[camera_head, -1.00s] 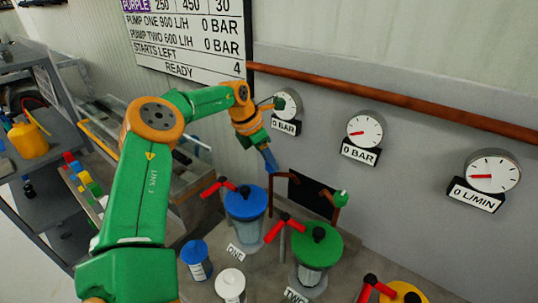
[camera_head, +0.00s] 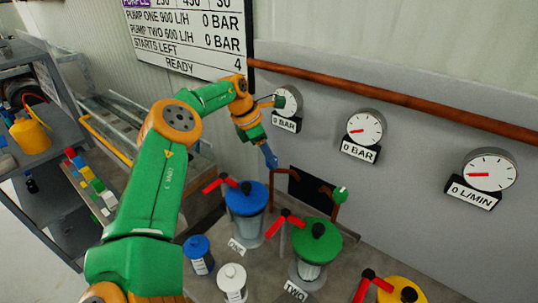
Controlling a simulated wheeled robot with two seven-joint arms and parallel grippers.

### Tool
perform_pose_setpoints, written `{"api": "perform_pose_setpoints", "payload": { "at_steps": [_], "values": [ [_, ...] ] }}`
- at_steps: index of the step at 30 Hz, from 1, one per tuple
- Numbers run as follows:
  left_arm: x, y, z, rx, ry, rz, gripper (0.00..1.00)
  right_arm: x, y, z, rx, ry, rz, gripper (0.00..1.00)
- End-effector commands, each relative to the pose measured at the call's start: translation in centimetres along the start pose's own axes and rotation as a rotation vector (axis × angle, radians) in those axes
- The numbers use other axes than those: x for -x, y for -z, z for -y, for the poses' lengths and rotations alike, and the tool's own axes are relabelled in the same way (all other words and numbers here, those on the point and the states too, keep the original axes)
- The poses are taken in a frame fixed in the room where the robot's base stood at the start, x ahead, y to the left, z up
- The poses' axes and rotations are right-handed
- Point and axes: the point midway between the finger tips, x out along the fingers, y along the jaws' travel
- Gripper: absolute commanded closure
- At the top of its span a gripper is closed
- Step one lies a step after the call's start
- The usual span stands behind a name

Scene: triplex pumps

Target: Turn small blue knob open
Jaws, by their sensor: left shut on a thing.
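My left arm reaches from the lower left to the wall, and my left gripper (camera_head: 269,156) points down at the top of the left copper pipe. The gripper is shut on the small blue knob there; the fingers largely hide the knob, so its angle cannot be read. A small green knob (camera_head: 341,194) sits on the right pipe. The first round gauge (camera_head: 287,101) is just behind my wrist, and its label reads 0 BAR. My right gripper is not in view.
Below stand a blue-lidded vessel (camera_head: 247,199) and a green-lidded vessel (camera_head: 316,239), with red handles close by. Small blue (camera_head: 199,254) and white (camera_head: 232,284) jars stand in front. A yellow-lidded one (camera_head: 400,291) is at the lower right. A copper rail (camera_head: 400,99) crosses the wall.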

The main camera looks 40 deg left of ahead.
Motion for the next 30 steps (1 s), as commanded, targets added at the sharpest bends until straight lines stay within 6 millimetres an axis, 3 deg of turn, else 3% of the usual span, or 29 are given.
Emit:
{"api": "perform_pose_setpoints", "payload": {
  "at_steps": [1,4,14,22,30],
  "values": [
    [-0.1,0.1,0.0,0.0,0.002,-0.002,0.53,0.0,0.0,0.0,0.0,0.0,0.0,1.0],
    [-0.1,0.1,0.0,0.0,0.002,-0.002,0.28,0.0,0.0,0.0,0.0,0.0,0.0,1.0],
    [0.3,0.0,0.0,0.0,0.0,0.0,0.28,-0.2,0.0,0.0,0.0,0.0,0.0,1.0],
    [5.9,-0.1,-0.1,0.001,-0.002,0.0,0.28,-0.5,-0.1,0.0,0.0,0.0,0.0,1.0],
    [7.0,0.0,0.0,0.0,0.002,-0.002,0.28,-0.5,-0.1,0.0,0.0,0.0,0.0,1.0]
  ]
}}
